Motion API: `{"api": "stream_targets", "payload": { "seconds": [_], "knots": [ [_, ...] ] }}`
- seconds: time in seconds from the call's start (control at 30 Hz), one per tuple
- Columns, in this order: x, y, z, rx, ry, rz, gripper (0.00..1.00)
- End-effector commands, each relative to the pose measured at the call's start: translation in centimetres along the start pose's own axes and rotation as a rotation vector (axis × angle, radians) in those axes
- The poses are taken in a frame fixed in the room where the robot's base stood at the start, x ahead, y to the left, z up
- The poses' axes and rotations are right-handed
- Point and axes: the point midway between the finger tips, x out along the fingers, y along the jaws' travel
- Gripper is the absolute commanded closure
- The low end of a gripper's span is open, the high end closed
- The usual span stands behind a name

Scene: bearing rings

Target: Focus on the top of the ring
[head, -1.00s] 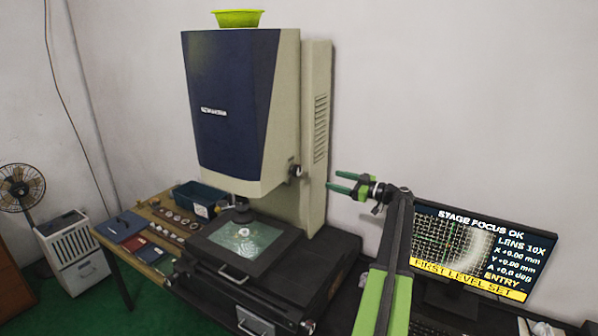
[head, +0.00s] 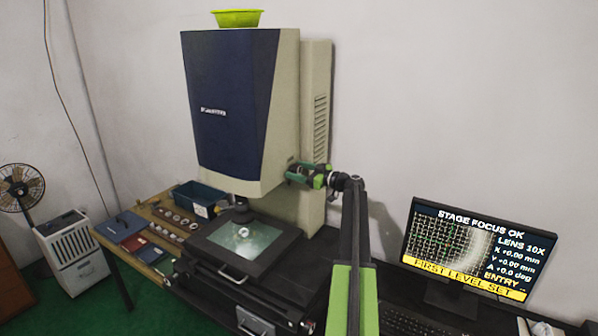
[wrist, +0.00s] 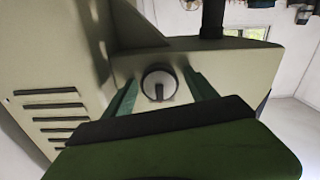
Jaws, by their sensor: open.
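The ring (head: 244,232) is a small pale round piece on the lit glass stage (head: 212,236) of the measuring machine (head: 238,110), below its lens. My gripper (head: 297,172) is at the right side of the machine head, by the focus knob. In the wrist view the round knob (wrist: 158,84) with its dark pointer shows between my two open green fingers, with gaps on both sides. In the head view my gripper hides the knob. The monitor (head: 470,250) reads STAGE FOCUS OK, LENS 10X, FIRST LEVEL SET, with X, Y and A at zero.
A wooden table (head: 110,248) at left holds several rings, a blue bin (head: 200,196) and flat cases. A yellow-green bowl (head: 237,18) sits on top of the machine. The keyboard (head: 405,322) lies before the monitor. The wall space right of the machine is free.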

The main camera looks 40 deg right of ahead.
Motion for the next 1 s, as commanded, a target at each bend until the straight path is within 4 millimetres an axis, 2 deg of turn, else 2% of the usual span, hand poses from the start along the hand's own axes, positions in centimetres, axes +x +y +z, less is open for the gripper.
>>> {"api": "stream_targets", "payload": {
  "seconds": [0.13, 0.6, 0.63, 1.0],
  "knots": [
    [-0.02, -0.01, 0.00, 0.000, 0.000, 0.000, 0.35],
    [-0.03, -0.01, 0.00, 0.000, 0.000, 0.000, 0.96],
    [-0.24, 0.80, 0.13, 0.000, 0.000, 0.003, 0.96],
    [-0.34, 0.33, 0.01, 0.087, 0.001, 0.006, 0.96]
  ]
}}
